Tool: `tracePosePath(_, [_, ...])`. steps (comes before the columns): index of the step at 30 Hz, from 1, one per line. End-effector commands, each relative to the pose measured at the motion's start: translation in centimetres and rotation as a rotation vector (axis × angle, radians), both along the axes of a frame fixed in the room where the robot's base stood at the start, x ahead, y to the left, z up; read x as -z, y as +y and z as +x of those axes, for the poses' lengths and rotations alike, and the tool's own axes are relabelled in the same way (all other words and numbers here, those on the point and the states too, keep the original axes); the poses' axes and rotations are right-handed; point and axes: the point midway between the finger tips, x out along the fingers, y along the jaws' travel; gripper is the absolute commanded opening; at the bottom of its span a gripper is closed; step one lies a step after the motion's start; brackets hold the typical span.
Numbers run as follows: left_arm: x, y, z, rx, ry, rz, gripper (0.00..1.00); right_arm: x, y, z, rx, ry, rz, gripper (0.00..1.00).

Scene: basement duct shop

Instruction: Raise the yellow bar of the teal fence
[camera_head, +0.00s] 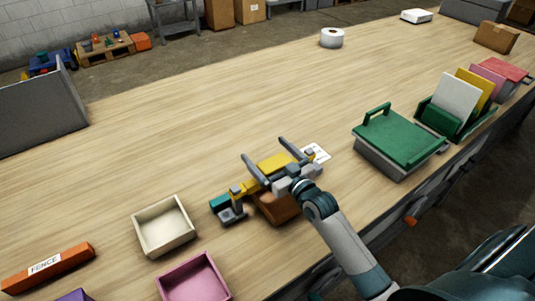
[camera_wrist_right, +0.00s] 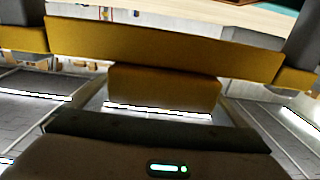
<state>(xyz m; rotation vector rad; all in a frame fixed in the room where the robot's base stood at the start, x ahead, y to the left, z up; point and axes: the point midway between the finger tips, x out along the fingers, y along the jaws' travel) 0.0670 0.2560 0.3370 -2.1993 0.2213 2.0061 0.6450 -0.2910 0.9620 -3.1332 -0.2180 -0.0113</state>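The fence stands at the middle front of the bench, with a teal part (camera_head: 219,203) at its left end. Its yellow bar (camera_head: 274,163) runs up to the right from there and is partly covered by my right gripper. My right gripper (camera_head: 268,158) is at the bar, its two grey fingers wide apart with yellow between them. In the right wrist view the yellow bar (camera_wrist_right: 165,42) crosses the whole picture between the spread fingers, and a yellow block (camera_wrist_right: 165,88) shows below it, clear of both. I cannot tell whether the fingers touch the bar. My left gripper is out of view.
A brown object (camera_head: 276,207) lies beside the fence under my right gripper. A cream tray (camera_head: 164,243), a pink tray (camera_head: 195,282) and an orange FENCE sign (camera_head: 48,267) are at front left. A green-lidded box (camera_head: 400,138) stands right.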

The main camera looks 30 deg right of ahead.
Motion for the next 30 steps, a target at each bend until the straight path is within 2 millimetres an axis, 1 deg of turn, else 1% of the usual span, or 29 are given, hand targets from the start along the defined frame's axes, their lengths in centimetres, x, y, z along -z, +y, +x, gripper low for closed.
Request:
tracePosePath(8, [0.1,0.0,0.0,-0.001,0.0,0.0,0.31,0.3,0.0,-0.2,0.0,0.005,-0.001,0.97])
tracePosePath(14, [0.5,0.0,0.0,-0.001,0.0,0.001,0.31,0.5,-0.2,-1.5,0.0,0.006,-0.001,0.97])
tracePosePath(20, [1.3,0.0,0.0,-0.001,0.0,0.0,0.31,0.6,-0.6,-4.3,0.0,0.006,-0.003,0.97])
tracePosePath(30, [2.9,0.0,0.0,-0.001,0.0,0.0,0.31,0.6,-1.4,-10.7,0.0,0.006,-0.002,0.97])
